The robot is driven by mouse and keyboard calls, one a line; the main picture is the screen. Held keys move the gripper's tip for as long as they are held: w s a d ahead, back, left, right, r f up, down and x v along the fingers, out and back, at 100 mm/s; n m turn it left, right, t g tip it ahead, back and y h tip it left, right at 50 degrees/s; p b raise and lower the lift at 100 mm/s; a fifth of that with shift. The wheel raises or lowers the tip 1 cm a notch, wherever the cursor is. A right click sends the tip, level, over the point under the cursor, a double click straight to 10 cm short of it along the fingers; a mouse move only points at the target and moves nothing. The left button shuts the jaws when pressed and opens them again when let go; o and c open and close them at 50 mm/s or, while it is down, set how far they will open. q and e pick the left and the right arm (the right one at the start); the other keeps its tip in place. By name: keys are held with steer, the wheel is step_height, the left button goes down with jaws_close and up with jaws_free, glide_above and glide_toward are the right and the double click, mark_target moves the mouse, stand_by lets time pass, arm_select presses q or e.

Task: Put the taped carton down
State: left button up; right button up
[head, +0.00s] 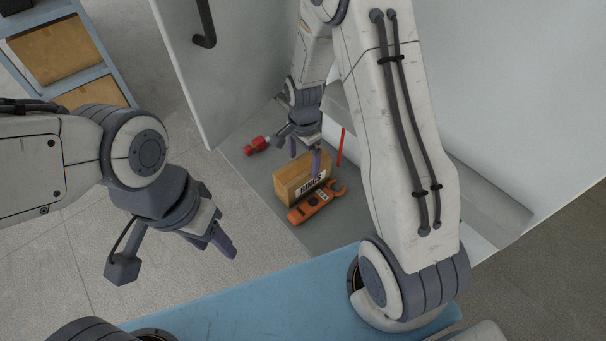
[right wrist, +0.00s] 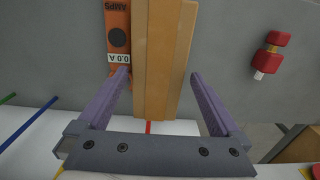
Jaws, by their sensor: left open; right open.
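The taped carton (head: 296,181) is a small brown box with a dark-lettered label. It stands on the grey surface (head: 257,197), and its taped top shows in the right wrist view (right wrist: 160,50). My right gripper (head: 304,160) is open just above the carton. In the right wrist view its fingers (right wrist: 160,76) are apart, one to each side of the carton, with a gap on the right. I cannot tell whether the left finger touches anything. My left gripper (head: 218,246) is open and empty, away to the left of the carton.
An orange clamp meter (head: 312,207) lies close beside the carton. A red-and-white object (head: 256,145) lies further back left, and a red rod (head: 341,148) is behind the carton. An open door panel (head: 205,75) and a white wall (head: 510,100) flank the surface.

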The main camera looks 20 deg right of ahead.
steer(key=shift+s+a+f+p, duration=0.1)
steer(key=shift+f+p, duration=0.4)
steer(key=shift+f, duration=0.95)
steer(key=shift+s+f+p, duration=0.1)
steer(key=shift+f+p, duration=0.4)
steer(key=shift+f, duration=0.9)
steer(key=shift+w, duration=0.1)
jaws_close()
